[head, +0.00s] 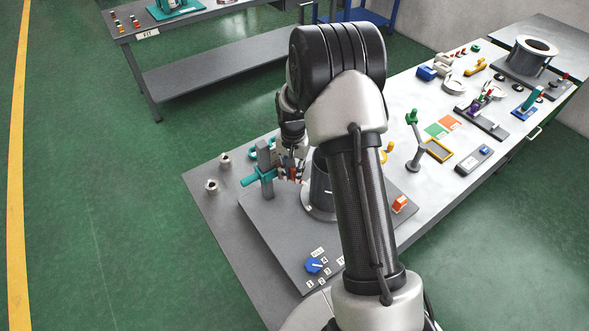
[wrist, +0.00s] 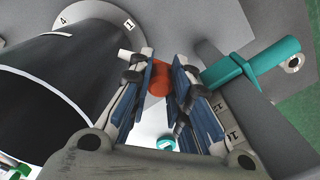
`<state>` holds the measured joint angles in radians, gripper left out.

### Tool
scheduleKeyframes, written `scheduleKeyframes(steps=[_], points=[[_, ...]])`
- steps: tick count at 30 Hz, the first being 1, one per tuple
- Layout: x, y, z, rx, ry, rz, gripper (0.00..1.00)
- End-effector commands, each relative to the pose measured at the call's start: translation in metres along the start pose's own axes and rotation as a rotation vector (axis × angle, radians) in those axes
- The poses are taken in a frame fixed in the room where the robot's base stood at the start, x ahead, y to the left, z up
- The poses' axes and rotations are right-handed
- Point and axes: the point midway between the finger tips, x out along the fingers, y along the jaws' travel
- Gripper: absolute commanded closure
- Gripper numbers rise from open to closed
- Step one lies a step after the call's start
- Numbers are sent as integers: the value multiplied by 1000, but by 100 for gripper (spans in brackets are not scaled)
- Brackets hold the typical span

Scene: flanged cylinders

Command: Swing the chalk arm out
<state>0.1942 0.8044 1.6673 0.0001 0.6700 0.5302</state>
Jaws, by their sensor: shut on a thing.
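The chalk arm appears as a teal bar (head: 257,180) on an upright grey post (head: 266,170) at the left of the grey board. In the wrist view the teal bar (wrist: 258,63) sticks out to the right of my gripper. My gripper (head: 291,172) is beside the post, between it and a dark flanged cylinder (head: 321,185). In the wrist view its fingers (wrist: 161,80) are shut on an orange-red round piece (wrist: 159,77). Whether that piece joins the teal bar is hidden behind the fingers. The dark cylinder (wrist: 55,95) stands close at left, its grey flange (wrist: 105,14) marked with numbers.
Two small metal nuts (head: 212,185) lie left of the board. A blue piece (head: 313,265) with number tags is at the board's front, and an orange block (head: 399,204) is at its right. A green-topped jointed stand (head: 416,140) and several tools are farther right.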

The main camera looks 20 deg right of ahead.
Motion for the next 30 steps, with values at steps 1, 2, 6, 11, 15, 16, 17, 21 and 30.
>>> scheduleKeyframes(steps=[1,2,6,11,15,16,17,21,30], points=[[0,-1,2,41,0,0,100],[0,-1,4,69,0,0,100],[1,-3,10,200,0,0,100],[0,-6,15,336,0,0,100],[0,-8,19,437,0,0,100],[0,-8,19,456,0,0,100],[0,-9,20,473,0,0,100],[0,-11,22,541,0,0,100],[0,-13,25,609,0,0,100]])
